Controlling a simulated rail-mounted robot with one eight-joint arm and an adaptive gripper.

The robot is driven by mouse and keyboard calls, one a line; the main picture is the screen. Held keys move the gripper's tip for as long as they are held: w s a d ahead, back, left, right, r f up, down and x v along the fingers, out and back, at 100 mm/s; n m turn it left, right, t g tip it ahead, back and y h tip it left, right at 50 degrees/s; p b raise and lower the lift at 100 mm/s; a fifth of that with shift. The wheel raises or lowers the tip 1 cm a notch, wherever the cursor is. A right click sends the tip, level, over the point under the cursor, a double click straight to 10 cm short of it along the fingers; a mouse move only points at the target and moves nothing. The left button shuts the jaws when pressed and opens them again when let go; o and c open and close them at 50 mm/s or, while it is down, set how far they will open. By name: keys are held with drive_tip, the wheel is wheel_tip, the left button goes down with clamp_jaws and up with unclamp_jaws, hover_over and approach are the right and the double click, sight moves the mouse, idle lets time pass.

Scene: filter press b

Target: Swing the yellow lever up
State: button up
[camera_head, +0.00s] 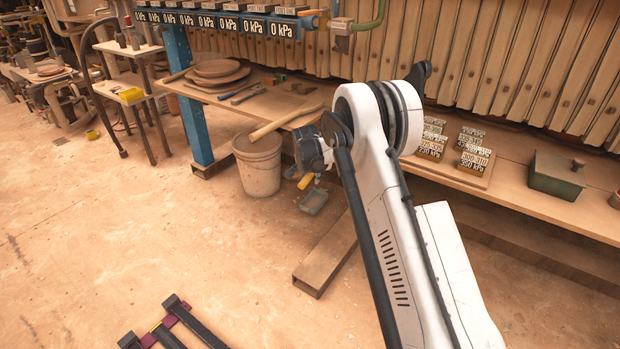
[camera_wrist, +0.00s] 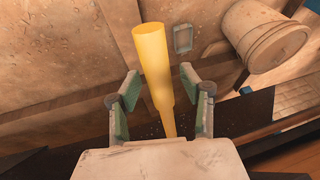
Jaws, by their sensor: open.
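The yellow lever (camera_wrist: 154,70) fills the middle of the wrist view. Its wide handle end reaches beyond the fingertips, and its thinner end runs back towards my palm. My gripper (camera_wrist: 160,84) is open, with one finger on each side of the lever and a visible gap to each. In the head view a short yellow end of the lever (camera_head: 305,181) shows just below my gripper (camera_head: 318,162). My arm and gripper hide the rest of the lever and its pivot there.
A bucket (camera_head: 258,165) with a wooden handle leaning from it stands left of my gripper. A small grey tray (camera_head: 314,201) lies on the floor below. The bench (camera_head: 545,205) holds weight blocks and a green box (camera_head: 557,174).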

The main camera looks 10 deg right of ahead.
clamp_jaws()
idle(0.3)
drive_tip(key=shift+a, duration=0.1)
